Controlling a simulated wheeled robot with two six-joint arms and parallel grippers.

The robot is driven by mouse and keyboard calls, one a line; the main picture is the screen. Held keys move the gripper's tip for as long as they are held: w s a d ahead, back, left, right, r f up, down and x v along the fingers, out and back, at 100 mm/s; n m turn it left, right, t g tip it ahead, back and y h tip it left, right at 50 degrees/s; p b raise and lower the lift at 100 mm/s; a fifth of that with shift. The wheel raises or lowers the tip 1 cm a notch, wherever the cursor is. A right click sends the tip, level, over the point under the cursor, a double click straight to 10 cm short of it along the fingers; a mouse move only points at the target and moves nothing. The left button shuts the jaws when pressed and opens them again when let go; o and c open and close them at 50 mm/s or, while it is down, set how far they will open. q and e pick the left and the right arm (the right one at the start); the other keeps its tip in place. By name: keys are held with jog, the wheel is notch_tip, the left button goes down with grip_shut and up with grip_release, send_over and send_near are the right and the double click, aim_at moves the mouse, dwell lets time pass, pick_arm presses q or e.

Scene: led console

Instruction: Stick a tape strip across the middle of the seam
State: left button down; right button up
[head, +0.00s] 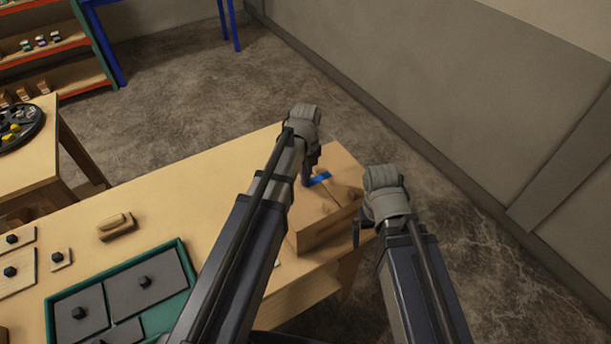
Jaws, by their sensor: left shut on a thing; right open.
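A wooden box (327,229) stands near the table's right end, with a dark seam line (345,187) running across its top. A short blue tape strip (319,179) is at the top of the box, at my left gripper's fingertips. My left gripper (309,178) is shut on the tape strip, and its arm hides the left part of the box. I cannot tell whether the strip touches the box top. My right gripper (357,232) is open and empty beside the box's right side, pointing down.
A green tray (183,257) with grey knobbed plates (146,281) lies on the wooden table (160,198). A wall stands at the right.

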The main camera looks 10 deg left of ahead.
pick_arm(q)
jog(key=c, duration=1)
grip_release()
jog(key=shift+o, duration=0.2)
notch_tip(320, 180, up, 8)
jog(key=p, duration=0.8)
jog(key=shift+f, duration=0.1)
